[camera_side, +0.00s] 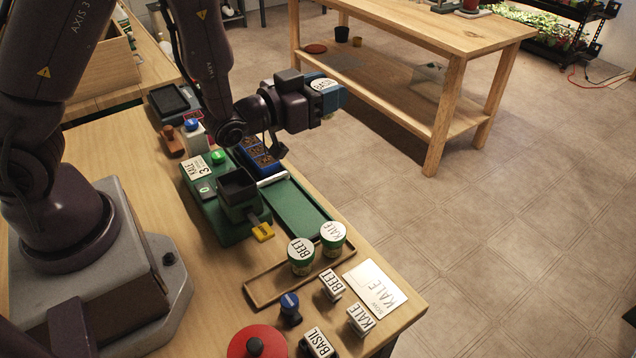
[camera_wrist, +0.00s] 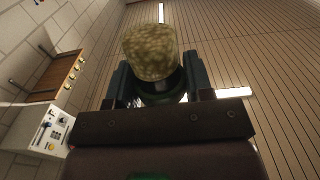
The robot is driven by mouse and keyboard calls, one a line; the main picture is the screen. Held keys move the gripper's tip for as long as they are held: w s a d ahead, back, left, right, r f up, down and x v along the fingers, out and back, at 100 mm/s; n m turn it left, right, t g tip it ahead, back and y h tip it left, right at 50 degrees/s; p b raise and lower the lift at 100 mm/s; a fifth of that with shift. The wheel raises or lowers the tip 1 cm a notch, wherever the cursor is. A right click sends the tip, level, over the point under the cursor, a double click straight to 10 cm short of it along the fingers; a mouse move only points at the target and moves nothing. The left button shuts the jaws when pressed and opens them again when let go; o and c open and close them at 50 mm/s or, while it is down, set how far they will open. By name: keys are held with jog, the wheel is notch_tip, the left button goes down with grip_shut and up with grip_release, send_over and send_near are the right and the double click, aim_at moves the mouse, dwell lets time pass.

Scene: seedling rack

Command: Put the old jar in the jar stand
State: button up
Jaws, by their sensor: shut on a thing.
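My gripper (camera_side: 328,97) is raised over the far side of the bench and is shut on a jar (camera_side: 322,85). The jar's round white label seems to read BASIL. In the wrist view the jar (camera_wrist: 150,50) shows pale speckled contents, held between the dark fingers (camera_wrist: 158,88). A narrow wooden tray (camera_side: 262,303), which looks like the jar stand, lies near the bench's front right. A BEET jar (camera_side: 301,257) and a KALE jar (camera_side: 333,239) stand upright in it. Its left part looks bare. My gripper is well above and apart from it.
A green seeding device (camera_side: 228,228) with a dark hopper and a long green tray (camera_side: 300,215) stand between my base and the stand. Small label blocks (camera_side: 360,319), a white KALE card (camera_side: 375,289) and a red round lid (camera_side: 258,343) are near the front. A second wooden table (camera_side: 440,40) stands behind.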

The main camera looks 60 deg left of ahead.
jog(key=shift+s+r, duration=0.25)
jog(key=shift+s, duration=0.25)
jog(key=shift+s+r, duration=0.2)
jog(key=shift+s, duration=0.25)
jog(key=s+a+f+n+g+y, duration=0.1)
jog(key=s+a+n+g+y, duration=0.1)
jog(key=s+n+g+y, duration=0.5)
jog(key=s+a+f+n+g+y, duration=0.1)
jog(key=s+a+n+g+y, duration=0.1)
jog(key=s+n+g+y, duration=0.5)
jog(key=n+y, duration=0.1)
jog(key=y, duration=0.2)
jog(key=shift+f+n+g+y, duration=0.3)
jog(key=shift+f+n, duration=0.1)
jog(key=shift+s, duration=0.1)
jog(key=shift+f, duration=4.8)
jog(key=shift+f, duration=0.1)
